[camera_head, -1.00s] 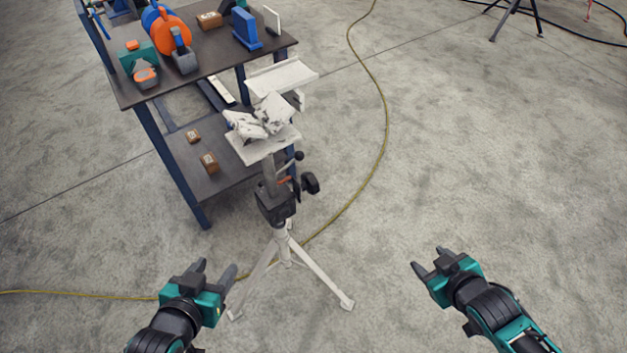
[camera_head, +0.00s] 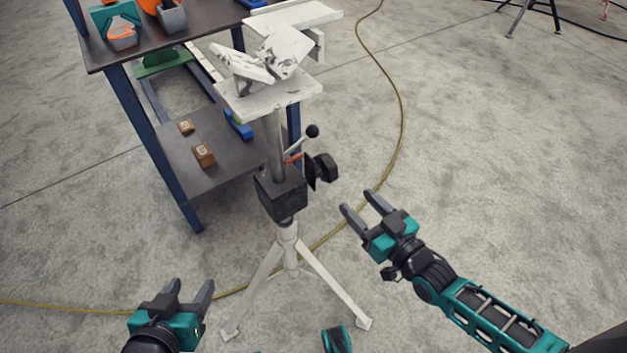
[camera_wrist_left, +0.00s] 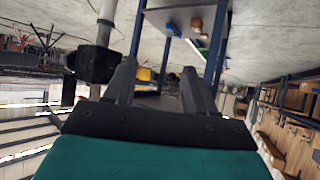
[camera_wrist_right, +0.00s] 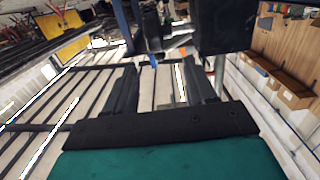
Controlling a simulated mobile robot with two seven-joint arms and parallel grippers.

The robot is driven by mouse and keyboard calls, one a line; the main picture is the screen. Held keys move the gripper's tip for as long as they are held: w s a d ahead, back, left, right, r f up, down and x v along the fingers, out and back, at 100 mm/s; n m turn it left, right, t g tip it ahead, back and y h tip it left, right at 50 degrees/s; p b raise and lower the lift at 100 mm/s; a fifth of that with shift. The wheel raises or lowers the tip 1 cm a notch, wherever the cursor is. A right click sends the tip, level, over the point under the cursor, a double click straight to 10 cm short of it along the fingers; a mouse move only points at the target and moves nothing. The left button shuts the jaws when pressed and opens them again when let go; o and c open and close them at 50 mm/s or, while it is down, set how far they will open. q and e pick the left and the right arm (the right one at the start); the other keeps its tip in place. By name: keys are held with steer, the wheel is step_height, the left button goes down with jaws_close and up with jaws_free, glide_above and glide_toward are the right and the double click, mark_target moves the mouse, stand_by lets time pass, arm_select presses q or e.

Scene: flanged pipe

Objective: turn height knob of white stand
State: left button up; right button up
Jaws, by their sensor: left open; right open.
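The white stand (camera_head: 290,260) stands upright on its tripod legs in the middle of the head view, with a white V-shaped top. A black box (camera_head: 281,196) sits on its column. A black knob (camera_head: 321,168) sticks out to the right of the box, beside a lever with a black ball end (camera_head: 312,131). My right gripper (camera_head: 360,208) is open and empty, below and to the right of the knob, apart from it. My left gripper (camera_head: 188,290) is open and empty, low and to the left of the stand. The black box also shows in the left wrist view (camera_wrist_left: 93,64).
A blue-framed shelf cart (camera_head: 145,125) stands behind and left of the stand, with tools on top and small boxes (camera_head: 204,154) on its lower shelf. A yellow cable (camera_head: 399,110) runs over the floor behind the stand.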

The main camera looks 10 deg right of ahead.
mark_target(335, 176)
steer(key=shift+t, duration=0.3)
steer(key=b+x, duration=0.1)
steer(key=x, duration=0.3)
steer(key=b+x, duration=0.1)
steer(key=x, duration=0.3)
steer(key=f+b+x, duration=0.1)
steer(key=b+x, duration=0.1)
steer(key=x, duration=0.2)
steer(key=shift+w+d, duration=0.2)
steer(key=shift+w, duration=0.25)
steer(key=shift+w+a, duration=0.15)
steer(key=shift+w, duration=0.25)
arm_select(q)
steer(key=shift+w+d+f+h, duration=0.15)
steer(key=shift+d+f, duration=0.15)
steer(key=shift+f, duration=0.3)
steer(key=shift+w+d+f+h, duration=0.15)
steer(key=shift+d+f, duration=0.1)
steer(key=shift+f, duration=0.35)
arm_select(e)
steer(key=shift+c, duration=0.4)
